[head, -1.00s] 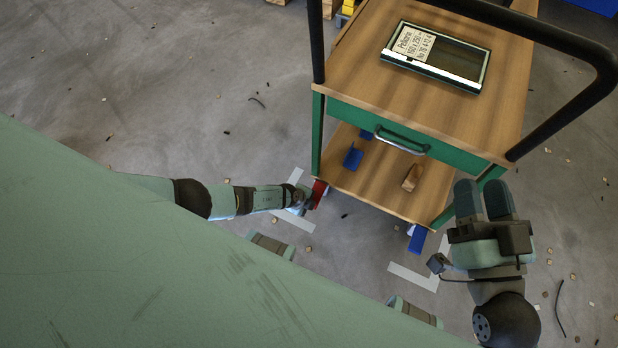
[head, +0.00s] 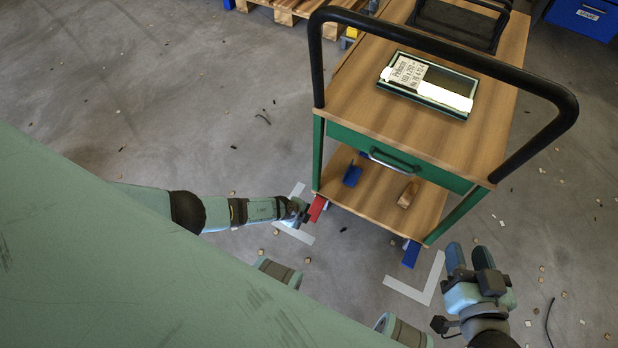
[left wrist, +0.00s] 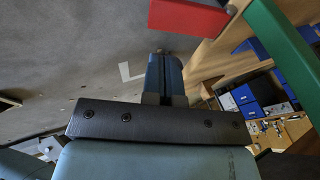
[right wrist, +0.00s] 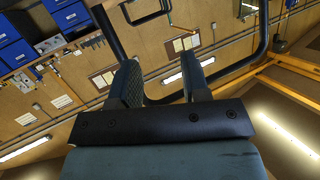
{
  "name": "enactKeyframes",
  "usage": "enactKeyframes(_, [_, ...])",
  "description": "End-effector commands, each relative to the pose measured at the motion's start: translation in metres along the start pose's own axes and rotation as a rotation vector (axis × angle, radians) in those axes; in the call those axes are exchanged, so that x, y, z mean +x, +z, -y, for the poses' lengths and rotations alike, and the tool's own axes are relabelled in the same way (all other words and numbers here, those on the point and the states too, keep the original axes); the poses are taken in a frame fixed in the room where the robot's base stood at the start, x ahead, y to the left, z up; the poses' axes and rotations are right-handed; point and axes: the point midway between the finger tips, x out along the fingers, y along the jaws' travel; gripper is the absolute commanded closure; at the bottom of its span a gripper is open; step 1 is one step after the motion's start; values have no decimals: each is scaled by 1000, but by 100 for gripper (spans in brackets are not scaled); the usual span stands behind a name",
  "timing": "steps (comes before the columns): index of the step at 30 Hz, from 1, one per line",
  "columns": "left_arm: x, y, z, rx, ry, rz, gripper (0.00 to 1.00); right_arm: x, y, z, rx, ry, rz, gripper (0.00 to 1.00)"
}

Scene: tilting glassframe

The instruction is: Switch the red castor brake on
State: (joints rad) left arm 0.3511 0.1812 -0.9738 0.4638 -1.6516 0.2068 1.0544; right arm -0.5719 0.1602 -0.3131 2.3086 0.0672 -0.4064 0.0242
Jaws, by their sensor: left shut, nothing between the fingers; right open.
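The red castor brake (head: 317,208) is a flat red pedal at the near left corner of the trolley, low by the floor. In the left wrist view the red brake (left wrist: 188,17) shows at the top, beyond and above the fingertips. My left gripper (head: 302,211) is shut and empty, close beside the pedal on its left; I cannot tell whether they touch. Its closed fingers show in the left wrist view (left wrist: 165,72). My right gripper (head: 469,256) is open and empty, right of the trolley's near right corner. A blue brake (head: 411,254) sits under that corner.
The trolley (head: 350,118) has a green frame, wooden shelves, a drawer and a black push handle (head: 318,60). A glass-topped frame (head: 430,85) lies on its top. A blue bracket and a wooden block rest on the lower shelf. Floor left of it is mostly clear, with small debris.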

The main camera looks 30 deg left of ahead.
Motion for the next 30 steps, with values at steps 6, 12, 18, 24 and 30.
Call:
enactKeyframes(6, [-43,-2,0,-2,1,1,100,-18,30,-17,-22,67,221,57])
enactKeyframes(12, [-68,0,-3,-1,1,2,100,-20,29,-20,-38,82,251,57])
enactKeyframes(18, [-78,0,-5,0,1,1,100,-22,31,-22,-45,89,268,57])
enactKeyframes(24, [-78,0,-6,0,1,1,100,-22,33,-22,-46,91,270,57])
enactKeyframes(30, [-78,0,-6,0,1,1,100,-21,33,-22,-46,91,270,57])
